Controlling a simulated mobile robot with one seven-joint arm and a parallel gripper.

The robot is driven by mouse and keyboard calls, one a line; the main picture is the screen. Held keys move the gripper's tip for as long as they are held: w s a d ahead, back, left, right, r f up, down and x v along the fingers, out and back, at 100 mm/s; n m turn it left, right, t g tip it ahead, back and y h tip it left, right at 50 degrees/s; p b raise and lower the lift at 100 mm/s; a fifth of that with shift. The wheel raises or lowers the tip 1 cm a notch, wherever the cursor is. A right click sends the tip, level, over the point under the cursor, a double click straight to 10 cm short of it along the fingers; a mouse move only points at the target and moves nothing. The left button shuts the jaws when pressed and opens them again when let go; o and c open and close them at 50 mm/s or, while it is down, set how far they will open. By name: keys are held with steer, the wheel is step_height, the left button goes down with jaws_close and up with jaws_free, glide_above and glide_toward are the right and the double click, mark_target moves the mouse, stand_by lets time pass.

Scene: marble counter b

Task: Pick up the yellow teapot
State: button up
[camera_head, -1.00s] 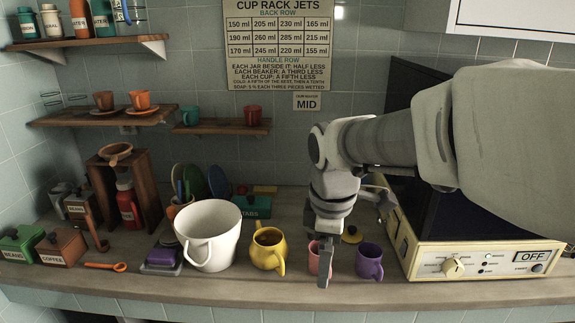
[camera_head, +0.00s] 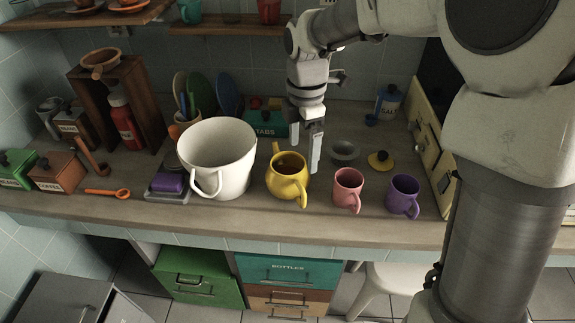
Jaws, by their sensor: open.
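The yellow teapot (camera_head: 286,184) stands upright and open-topped on the counter, with a dark inside. Its handle faces the front and its spout points to the back. A yellow lid with a dark knob (camera_head: 381,161) lies apart, to the right. My gripper (camera_head: 306,153) is open and points down at the teapot's back right. I cannot tell whether either finger touches the teapot.
A large white mug (camera_head: 218,160) stands close on the left. A pink mug (camera_head: 347,188) and a purple mug (camera_head: 403,196) stand to the right. A grey bowl (camera_head: 344,151) and a teal box (camera_head: 264,124) are behind. The counter's front edge is near.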

mark_target(300, 199)
step_height(300, 199, down, 18)
steer(key=b, duration=0.3)
steer(key=shift+r, duration=0.35)
jaws_close()
stand_by(0.3)
